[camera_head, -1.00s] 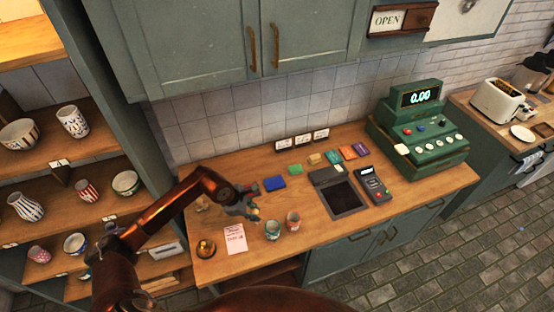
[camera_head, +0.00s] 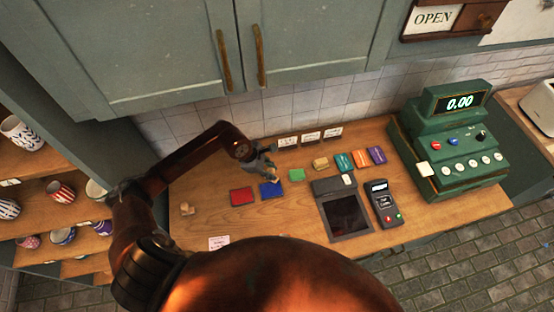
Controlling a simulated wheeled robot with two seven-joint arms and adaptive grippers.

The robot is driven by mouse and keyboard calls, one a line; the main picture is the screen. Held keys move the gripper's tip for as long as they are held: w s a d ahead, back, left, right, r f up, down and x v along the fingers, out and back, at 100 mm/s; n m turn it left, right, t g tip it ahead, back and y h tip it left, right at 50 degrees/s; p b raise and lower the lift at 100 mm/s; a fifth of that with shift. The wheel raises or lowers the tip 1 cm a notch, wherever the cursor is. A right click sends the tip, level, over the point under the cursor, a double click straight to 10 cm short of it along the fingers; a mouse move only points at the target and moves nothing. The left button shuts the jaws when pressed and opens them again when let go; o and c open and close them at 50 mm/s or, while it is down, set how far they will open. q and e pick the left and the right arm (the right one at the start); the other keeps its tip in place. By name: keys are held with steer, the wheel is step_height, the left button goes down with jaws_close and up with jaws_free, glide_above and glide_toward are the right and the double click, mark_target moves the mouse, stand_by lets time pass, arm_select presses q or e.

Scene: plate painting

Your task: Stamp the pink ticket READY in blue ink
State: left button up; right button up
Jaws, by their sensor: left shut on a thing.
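My left gripper (camera_head: 268,174) comes in from the left and is shut on a small, pale stamp-like thing, mostly hidden by the fingers. It is just above or at the back edge of the blue ink pad (camera_head: 271,190); I cannot tell whether they touch. A red pad (camera_head: 242,196) lies left of the blue one, and a green pad (camera_head: 297,175) lies to its right. My right gripper is not in view.
A small wooden piece (camera_head: 188,209) stands at the counter's left. A dark tray-like device (camera_head: 346,212), a card terminal (camera_head: 384,203) and a green cash register (camera_head: 455,150) stand to the right. Three small cards (camera_head: 311,137) stand at the wall. The left counter top has free room.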

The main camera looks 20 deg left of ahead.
arm_select(q)
steer(key=f, duration=0.1)
steer(key=s+f+b, duration=0.2)
steer(key=f, duration=0.1)
steer(key=shift+s+d, duration=0.15)
steer(key=shift+s, duration=0.1)
steer(key=shift+w+f, duration=0.9)
steer(key=shift+w, duration=0.05)
steer(key=shift+s+a+r, duration=0.2)
steer(key=shift+s, duration=0.35)
steer(key=shift+s+r, duration=0.15)
steer(key=shift+s, duration=0.2)
steer(key=shift+w+d+f, duration=0.1)
steer(key=shift+w+f, duration=0.15)
steer(key=shift+w, duration=0.25)
steer(key=shift+s, duration=0.1)
steer(key=shift+s+r, duration=0.15)
steer(key=shift+s, duration=0.05)
steer(key=shift+w+f, duration=0.15)
steer(key=shift+f, duration=0.1)
steer(key=shift+f+b, duration=0.25)
steer(key=shift+b, duration=0.35)
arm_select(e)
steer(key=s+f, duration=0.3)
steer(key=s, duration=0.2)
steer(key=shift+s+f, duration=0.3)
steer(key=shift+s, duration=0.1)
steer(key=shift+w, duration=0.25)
